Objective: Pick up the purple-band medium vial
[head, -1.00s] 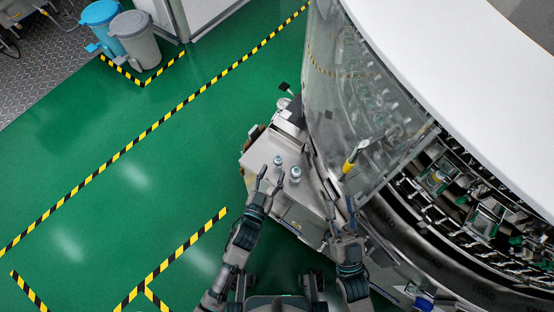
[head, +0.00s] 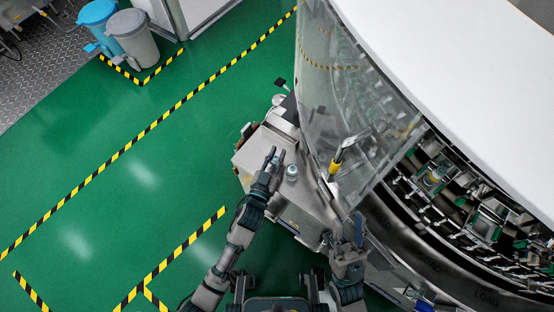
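One small vial (head: 291,172) with a pale blue top stands upright on the grey metal worktop. My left gripper (head: 275,157) is just left of it, over the spot where a second vial stood in the earlier frame. Its fingers lie close together and hide that second vial or most of it. I cannot tell whether they grip it. No purple band can be made out at this size. My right gripper (head: 343,233) is open and empty, low over the right front of the worktop, apart from the vials.
The metal worktop (head: 305,205) adjoins the large round washer (head: 460,60) with its clear curved guard (head: 345,100). A yellow-and-black handle (head: 336,164) is at the guard's lower edge. Green floor (head: 120,190) is free to the left; two bins (head: 134,38) stand far off.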

